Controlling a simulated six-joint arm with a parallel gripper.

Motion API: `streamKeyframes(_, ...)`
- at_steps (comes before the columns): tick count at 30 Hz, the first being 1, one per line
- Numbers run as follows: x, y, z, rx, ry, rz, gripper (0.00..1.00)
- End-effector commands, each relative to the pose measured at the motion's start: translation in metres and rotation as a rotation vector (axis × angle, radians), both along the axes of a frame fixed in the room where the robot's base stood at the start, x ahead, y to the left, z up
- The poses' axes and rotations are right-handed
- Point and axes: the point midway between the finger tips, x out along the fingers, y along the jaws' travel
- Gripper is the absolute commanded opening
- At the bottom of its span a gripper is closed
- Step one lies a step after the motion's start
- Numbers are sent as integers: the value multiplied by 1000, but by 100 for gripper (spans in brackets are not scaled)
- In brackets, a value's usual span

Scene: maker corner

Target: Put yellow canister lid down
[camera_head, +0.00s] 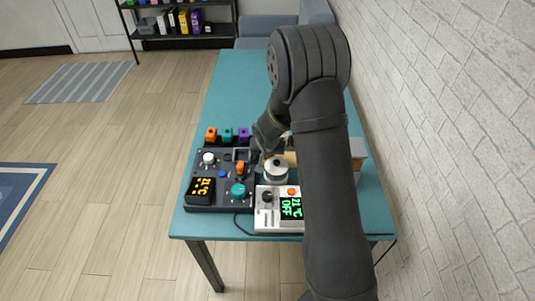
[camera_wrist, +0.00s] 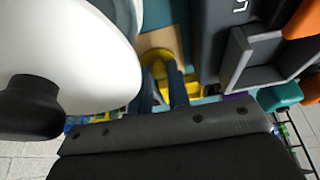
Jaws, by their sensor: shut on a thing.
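My gripper (camera_wrist: 162,82) is shut on the yellow canister lid (camera_wrist: 155,60), which shows only in part between the fingers in the wrist view. In the head view my gripper (camera_head: 267,148) is above the middle of the teal table, beside the dark control panel, and my arm hides much of the right side. The lid's underside and whether it touches anything are hidden. The yellow canister itself cannot be made out clearly.
A white rounded vessel with a black knob (camera_head: 277,168) stands close by and fills the wrist view's left (camera_wrist: 75,50). A dark control panel (camera_head: 222,170) and white controller (camera_head: 266,222) are in front. Orange, teal and purple blocks (camera_head: 227,135) stand behind. The table's far end (camera_head: 237,80) is clear.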

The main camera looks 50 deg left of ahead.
Motion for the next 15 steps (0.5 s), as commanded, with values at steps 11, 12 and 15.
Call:
streamKeyframes(11,1,0,-3,1,-1,0,22)
streamKeyframes(12,1,0,-3,2,-1,-1,30)
streamKeyframes(15,0,0,-3,1,-1,0,38)
